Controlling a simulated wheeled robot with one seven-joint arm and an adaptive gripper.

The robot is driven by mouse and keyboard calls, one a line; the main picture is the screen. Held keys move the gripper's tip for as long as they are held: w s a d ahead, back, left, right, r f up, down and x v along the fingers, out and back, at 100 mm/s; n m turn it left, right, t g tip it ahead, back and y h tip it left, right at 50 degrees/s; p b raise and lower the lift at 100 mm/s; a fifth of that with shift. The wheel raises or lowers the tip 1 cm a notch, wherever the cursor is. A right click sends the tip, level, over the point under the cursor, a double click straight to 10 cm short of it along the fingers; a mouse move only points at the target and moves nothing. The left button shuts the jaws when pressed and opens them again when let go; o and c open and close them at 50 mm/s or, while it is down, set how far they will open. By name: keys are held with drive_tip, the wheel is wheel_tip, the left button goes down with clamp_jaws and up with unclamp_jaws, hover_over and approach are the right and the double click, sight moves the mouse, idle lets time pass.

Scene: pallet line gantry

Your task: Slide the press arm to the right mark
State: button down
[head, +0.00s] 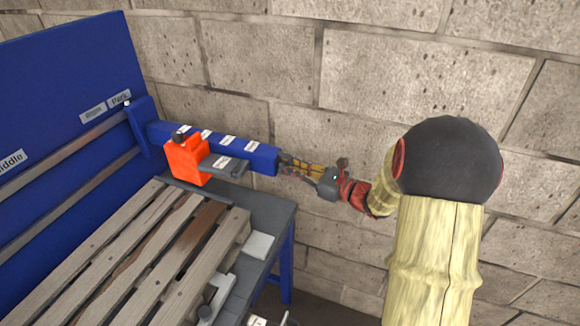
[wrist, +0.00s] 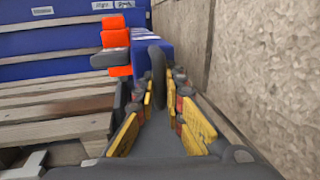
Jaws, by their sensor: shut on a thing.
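The blue press arm (head: 263,158) sticks out from two rails on a tall blue panel. It sits at the right end of the rails, by the "Park" label (head: 120,98); in the wrist view it is ahead (wrist: 140,45). An orange block (head: 186,160) with a grey plate rides on it. My gripper (head: 288,165) is at the arm's free end, shut on a dark grey handle (wrist: 157,85) between its yellow-padded fingers. A small label (head: 93,111), probably the right mark, is left of "Park"; its text is blurred. A "Middle" label (head: 10,161) is farther left.
A wooden slatted pallet (head: 120,255) lies on a grey bench (head: 268,210) below the press arm, with grey clamp-like parts at its edge. A stone block wall (head: 330,75) runs close behind the press arm and my gripper. The rails left of the arm look clear.

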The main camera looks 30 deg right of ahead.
idle(0.4)
drive_tip(key=s+a+p, duration=0.2)
drive_tip(key=s+a, duration=0.2)
drive_tip(key=a, duration=0.1)
drive_tip(key=shift+s+a, duration=0.2)
drive_tip(key=shift+a, duration=0.05)
drive_tip(key=c, duration=2.2)
unclamp_jaws()
drive_tip(key=shift+o, duration=0.2)
drive_tip(key=shift+d, duration=0.1)
drive_tip(key=v, duration=1.2)
